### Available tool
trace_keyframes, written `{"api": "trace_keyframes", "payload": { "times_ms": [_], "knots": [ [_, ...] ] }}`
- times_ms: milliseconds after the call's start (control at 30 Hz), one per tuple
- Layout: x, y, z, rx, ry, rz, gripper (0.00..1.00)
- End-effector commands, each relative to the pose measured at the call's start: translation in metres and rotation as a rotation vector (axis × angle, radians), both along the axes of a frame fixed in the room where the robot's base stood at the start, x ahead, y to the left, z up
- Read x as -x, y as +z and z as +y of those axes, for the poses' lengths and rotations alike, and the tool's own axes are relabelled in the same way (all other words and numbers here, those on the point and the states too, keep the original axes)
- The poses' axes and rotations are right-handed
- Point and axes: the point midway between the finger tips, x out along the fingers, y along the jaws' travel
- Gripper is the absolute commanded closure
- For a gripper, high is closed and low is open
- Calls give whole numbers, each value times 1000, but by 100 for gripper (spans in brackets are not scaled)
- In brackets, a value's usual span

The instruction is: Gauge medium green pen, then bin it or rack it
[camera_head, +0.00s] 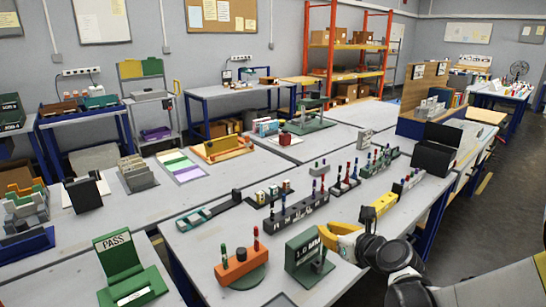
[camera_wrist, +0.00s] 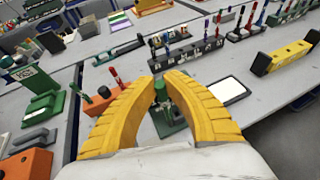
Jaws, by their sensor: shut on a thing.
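My gripper (camera_head: 341,238) has yellow fingers, low over the near table beside the green gauge block (camera_head: 302,251) marked "1.0 MM". In the wrist view my gripper (camera_wrist: 168,82) is closed around a green pen (camera_wrist: 161,92), which stands roughly upright between the fingertips. Part of the green gauge (camera_wrist: 168,124) shows below and between the fingers. The pen's lower end is hard to make out, so I cannot tell whether it touches the gauge. The green bin marked "PASS" (camera_head: 119,257) stands at the lower left. An orange rack (camera_head: 241,266) with red and green pens is left of the gauge.
A dark rack (camera_head: 296,212) with several pens stands behind the gauge. A yellow block (camera_head: 378,210) and a white-topped pad (camera_wrist: 228,90) lie to the right. An orange object (camera_wrist: 26,165) is at the wrist view's lower left. Further pen racks stand behind.

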Motion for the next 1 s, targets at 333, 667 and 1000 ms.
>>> {"api": "trace_keyframes", "payload": {
  "times_ms": [333, 667, 1000],
  "knots": [
    [37, 7, 0, 0, -27, 0, 100],
    [36, 7, 0, 0, -27, 0, 100],
    [36, 7, 0, 1, -27, 0, 100]
  ]
}}
